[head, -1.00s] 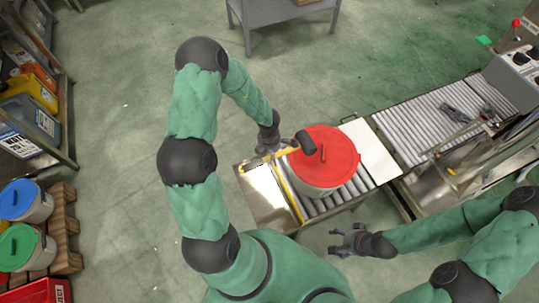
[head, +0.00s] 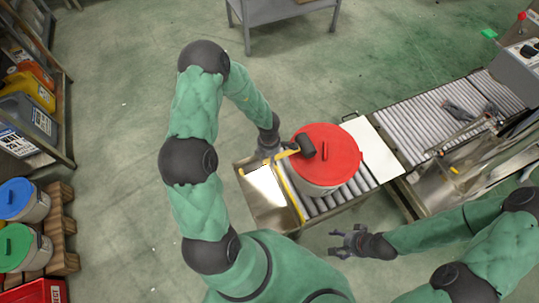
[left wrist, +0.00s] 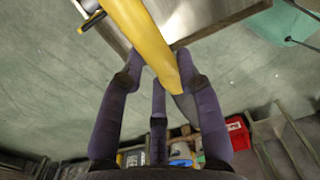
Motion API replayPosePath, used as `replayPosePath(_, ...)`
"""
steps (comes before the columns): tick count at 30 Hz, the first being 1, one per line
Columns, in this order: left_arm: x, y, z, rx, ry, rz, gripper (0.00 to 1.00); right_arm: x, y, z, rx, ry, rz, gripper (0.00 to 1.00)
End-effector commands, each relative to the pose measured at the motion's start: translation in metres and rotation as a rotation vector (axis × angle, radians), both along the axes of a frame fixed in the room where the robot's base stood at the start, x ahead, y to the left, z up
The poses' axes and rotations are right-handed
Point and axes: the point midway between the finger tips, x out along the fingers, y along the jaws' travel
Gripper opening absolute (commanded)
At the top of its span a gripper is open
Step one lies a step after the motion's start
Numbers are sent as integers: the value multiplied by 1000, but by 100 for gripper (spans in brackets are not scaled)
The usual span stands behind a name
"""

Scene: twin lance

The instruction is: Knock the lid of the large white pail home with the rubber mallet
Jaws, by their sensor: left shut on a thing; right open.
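The large white pail (head: 314,189) stands on the near roller conveyor with its red lid (head: 338,160) on top. Whether the lid sits level or fully down cannot be told. My left gripper (head: 270,151) is shut on the yellow handle of the rubber mallet, left of the pail. The mallet's black head (head: 305,146) appears over the lid's left edge; whether it touches is unclear. In the left wrist view the yellow handle (left wrist: 141,38) runs between the fingers of my left gripper (left wrist: 160,84). My right gripper (head: 347,241) is open and empty, below the conveyor's near side.
A yellow strip (head: 289,195) crosses the conveyor left of the pail, beside a shiny metal plate (head: 262,190). A white panel (head: 371,150) lies right of the pail. A longer roller conveyor (head: 440,112) continues right. Pails with blue (head: 15,199) and green lids stand far left.

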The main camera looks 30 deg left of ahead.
Motion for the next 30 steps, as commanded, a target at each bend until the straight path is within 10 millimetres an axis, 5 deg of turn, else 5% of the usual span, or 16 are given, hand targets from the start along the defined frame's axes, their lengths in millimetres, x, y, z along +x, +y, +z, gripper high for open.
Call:
replayPosePath(14,1,0,-7,0,-4,1,0,0,0,-2,0,0,0,73)
replayPosePath(30,1,0,25,0,-4,1,0,0,0,40,0,0,0,73)
